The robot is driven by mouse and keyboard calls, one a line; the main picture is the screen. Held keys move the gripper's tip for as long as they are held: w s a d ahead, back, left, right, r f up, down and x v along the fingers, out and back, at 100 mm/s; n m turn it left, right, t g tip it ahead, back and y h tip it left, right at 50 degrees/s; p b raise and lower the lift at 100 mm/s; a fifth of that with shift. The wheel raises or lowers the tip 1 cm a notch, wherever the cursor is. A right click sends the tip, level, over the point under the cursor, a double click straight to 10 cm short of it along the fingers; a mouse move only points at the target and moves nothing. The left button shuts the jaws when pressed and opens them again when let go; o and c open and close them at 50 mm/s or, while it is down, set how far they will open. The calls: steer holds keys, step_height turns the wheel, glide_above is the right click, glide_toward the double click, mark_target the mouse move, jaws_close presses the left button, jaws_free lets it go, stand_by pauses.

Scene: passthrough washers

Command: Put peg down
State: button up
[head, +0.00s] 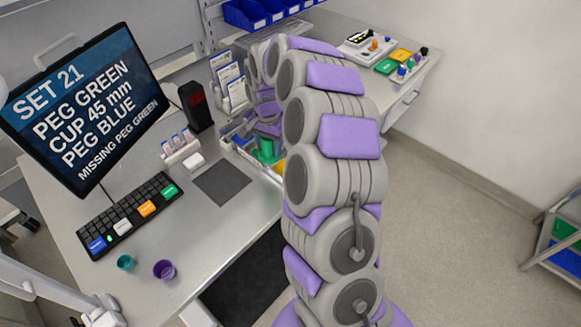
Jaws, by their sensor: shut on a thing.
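My arm rises through the middle of the head view and bends down over the far right part of the workbench. My gripper (266,128) is at its far end, small and partly hidden behind my arm links. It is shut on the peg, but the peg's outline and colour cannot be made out. Just below it is a green and teal patch (267,150) by a tray with a yellow part; whether any of this is the peg is unclear. The screen (85,110) reads "SET 21, PEG GREEN, CUP 45 mm, PEG BLUE, MISSING PEG GREEN".
A teal cup (125,263) and a purple cup (164,269) stand at the bench front, near the keyboard (131,215). A dark grey mat (222,183) lies bare. A black device (196,106) and a card rack (230,84) stand behind. Blue bins (245,14) are at the back.

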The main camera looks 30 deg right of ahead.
steer(key=d+m, duration=0.5)
steer(key=f, duration=0.3)
steer(key=f+b, duration=0.1)
steer(key=f, duration=0.2)
steer(key=f+b, duration=0.1)
steer(key=f, duration=0.3)
steer(key=shift+w+d, duration=0.2)
steer(key=shift+d, duration=0.05)
steer(key=shift+r, duration=0.1)
steer(key=o, duration=1.1)
steer(key=shift+c, duration=0.2)
